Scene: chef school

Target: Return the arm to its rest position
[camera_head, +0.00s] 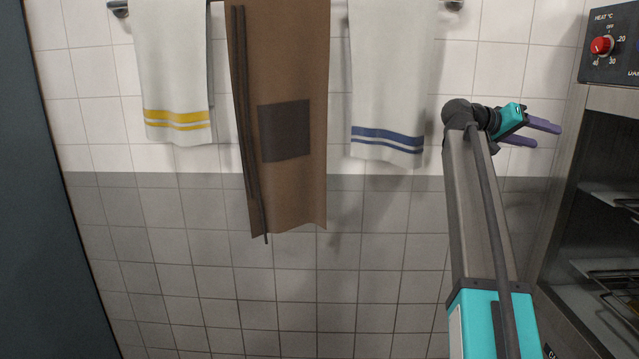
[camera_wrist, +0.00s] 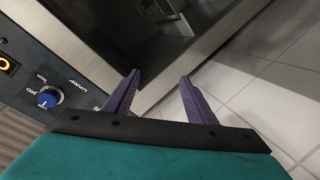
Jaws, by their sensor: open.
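My gripper (camera_head: 538,133) is at the end of my raised arm, on the right side of the head view. Its two purple fingers point right, toward the oven side. In the wrist view my gripper (camera_wrist: 158,92) shows its two fingers spread apart with nothing between them. The oven's dark door or glass and steel frame lie beyond the fingers there. I cannot tell the exact distance from the fingers to the oven.
An oven (camera_head: 585,97) with a red knob stands at the right; its blue knob (camera_wrist: 48,97) shows in the wrist view. A brown apron (camera_head: 285,190) hangs between a yellow-striped towel (camera_head: 172,70) and a blue-striped towel (camera_head: 388,80) on the tiled wall. A dark panel (camera_head: 40,200) borders the left.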

